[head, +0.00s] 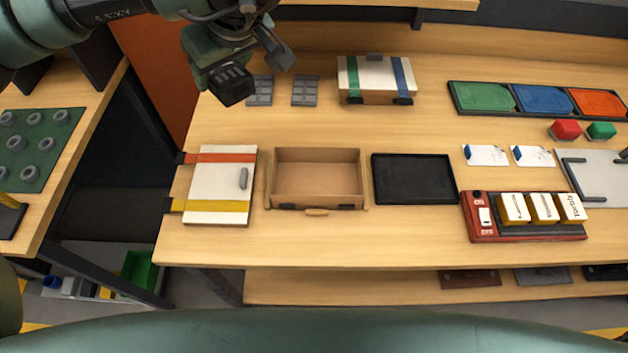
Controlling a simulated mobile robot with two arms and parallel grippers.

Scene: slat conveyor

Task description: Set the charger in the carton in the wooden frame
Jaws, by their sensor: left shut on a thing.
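An open, empty brown carton (318,172) sits in a wooden frame (268,193) at the middle of the table. A white lid panel (212,178) with orange and yellow straps lies just left of it. My left gripper (254,76) is at the upper left, above and behind the carton, apart from it. It is shut on a dark ridged block (234,86), which may be the charger; the arm hides part of the grip. My right gripper is not in view.
Two grey pads (305,90) lie behind the carton, beside a strapped box (375,80). An empty black tray (412,178) is right of the frame. A red tray (483,230) with small boxes, coloured panels (484,97) and blocks (565,130) are further right.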

